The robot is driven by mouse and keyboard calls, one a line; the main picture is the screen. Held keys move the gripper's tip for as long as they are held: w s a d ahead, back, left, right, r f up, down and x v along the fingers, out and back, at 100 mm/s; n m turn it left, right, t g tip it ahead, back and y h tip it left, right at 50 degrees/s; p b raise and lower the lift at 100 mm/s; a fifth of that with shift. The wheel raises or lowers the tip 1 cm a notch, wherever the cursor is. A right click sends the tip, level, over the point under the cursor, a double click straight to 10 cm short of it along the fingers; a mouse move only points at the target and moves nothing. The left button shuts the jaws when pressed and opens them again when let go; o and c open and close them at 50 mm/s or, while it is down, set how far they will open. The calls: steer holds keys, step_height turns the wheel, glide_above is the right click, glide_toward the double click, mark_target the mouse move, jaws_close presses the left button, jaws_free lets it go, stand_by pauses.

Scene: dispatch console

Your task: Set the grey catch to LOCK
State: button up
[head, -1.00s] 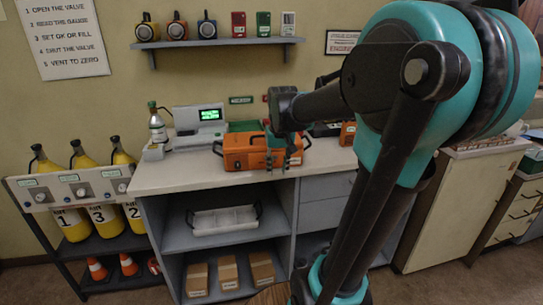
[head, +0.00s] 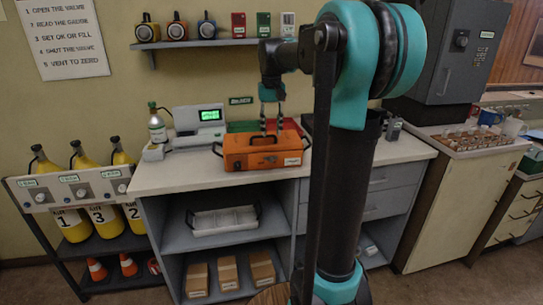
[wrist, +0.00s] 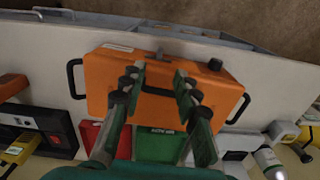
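An orange case (head: 240,158) with black side handles lies on the white console top; it also shows in the wrist view (wrist: 150,105). A small grey piece that looks like the catch (wrist: 160,54) sticks up at the case's far edge in the wrist view, left of a black knob (wrist: 215,65). Its setting cannot be read. In the head view the catch is too small to make out. My gripper (wrist: 158,76) is open and empty, its fingers pointing down over the case, apart from the catch. In the head view my gripper (head: 271,126) is above the case's back part.
A green tray (wrist: 160,147) and a red tray (wrist: 92,132) lie behind the case. A device with a green screen (head: 199,122) and a small gas bottle (head: 157,127) stand left of it. The bare counter (head: 180,178) in front is clear.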

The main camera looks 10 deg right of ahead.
mark_target(271, 158)
step_height(271, 158, down, 11)
steer(key=shift+r, duration=0.1)
stand_by(0.4)
jaws_close()
